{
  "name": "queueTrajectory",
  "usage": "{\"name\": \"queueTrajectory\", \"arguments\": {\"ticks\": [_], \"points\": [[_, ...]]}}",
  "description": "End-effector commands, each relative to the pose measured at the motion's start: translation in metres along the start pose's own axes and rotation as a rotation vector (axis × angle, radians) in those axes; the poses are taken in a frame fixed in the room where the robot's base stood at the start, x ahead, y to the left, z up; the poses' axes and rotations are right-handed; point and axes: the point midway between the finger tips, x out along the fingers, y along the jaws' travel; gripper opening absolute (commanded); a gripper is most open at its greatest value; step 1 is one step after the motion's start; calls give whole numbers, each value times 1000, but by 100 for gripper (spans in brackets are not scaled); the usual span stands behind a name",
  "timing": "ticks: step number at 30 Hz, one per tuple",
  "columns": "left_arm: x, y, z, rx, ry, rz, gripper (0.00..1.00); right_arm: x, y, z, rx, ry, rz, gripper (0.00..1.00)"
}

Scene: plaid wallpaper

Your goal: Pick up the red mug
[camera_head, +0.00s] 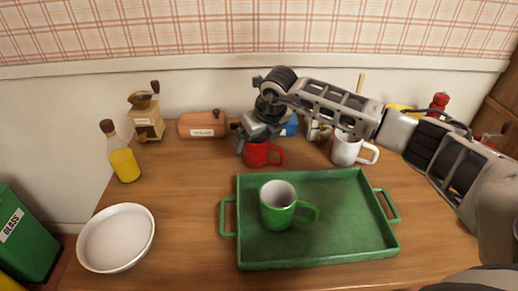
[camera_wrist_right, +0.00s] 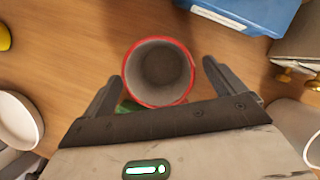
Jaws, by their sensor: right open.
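The red mug (camera_head: 259,154) stands upright on the wooden table, behind the green tray. Its handle points right in the head view. My right gripper (camera_head: 255,134) is over the mug and hides its top part. In the right wrist view the mug (camera_wrist_right: 159,73) shows from above, empty, with a red rim and grey inside. The open fingers of my right gripper (camera_wrist_right: 160,82) lie on either side of the mug, with a gap on each side. My left gripper is not in view.
A green tray (camera_head: 354,233) holds a green mug (camera_head: 277,208). A blue box (camera_wrist_right: 245,12) is close behind. A white bowl (camera_head: 116,238) sits at front left.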

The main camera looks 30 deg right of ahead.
Motion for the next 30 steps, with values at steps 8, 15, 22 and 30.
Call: {"name": "queueTrajectory", "arguments": {"ticks": [8, 15, 22, 30], "points": [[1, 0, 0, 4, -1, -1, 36, 20, 0, 1, 0, -1, 1, 95], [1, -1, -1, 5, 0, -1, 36, 20, 0, 1, 0, -2, 1, 70], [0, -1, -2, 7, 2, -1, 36, 19, 0, 2, 0, -4, 1, 39], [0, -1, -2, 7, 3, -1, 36, 14, 0, 5, 0, -7, 1, 39]]}}
